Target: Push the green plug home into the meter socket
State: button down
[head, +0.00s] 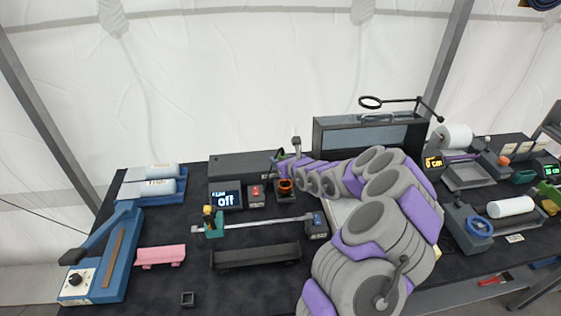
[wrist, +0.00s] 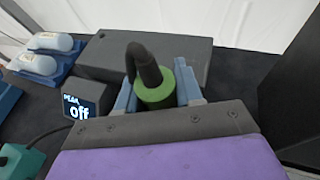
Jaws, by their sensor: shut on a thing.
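In the wrist view the green plug (wrist: 152,95) stands between the two blue fingers of my gripper (wrist: 156,92), with a thick black cable bending out of its top. My gripper is shut on the plug. In the head view my gripper (head: 281,163) is at the back of the bench, beside a long grey box.
The long grey box (head: 235,166) lies behind the display. A small box with a red button (head: 256,196) and an orange ring (head: 285,186) stand in front of my gripper. A large dark case (head: 350,137) is at right.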

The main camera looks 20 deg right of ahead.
jog(key=shift+d+f, duration=0.15)
jog(key=shift+d, duration=0.9)
jog(key=shift+a+f+b, duration=0.5)
jog(key=shift+b, duration=0.2)
jog(key=f, duration=0.3)
jog(key=f+b, duration=0.1)
jog(key=shift+d+f, duration=0.3)
jog(key=shift+s+a, duration=0.1)
jog(key=shift+a, duration=0.4)
jog(key=shift+d, duration=0.15)
jog(key=shift+d, duration=0.3)
jog(key=shift+a+p, duration=0.2)
jog(key=shift+p, duration=0.1)
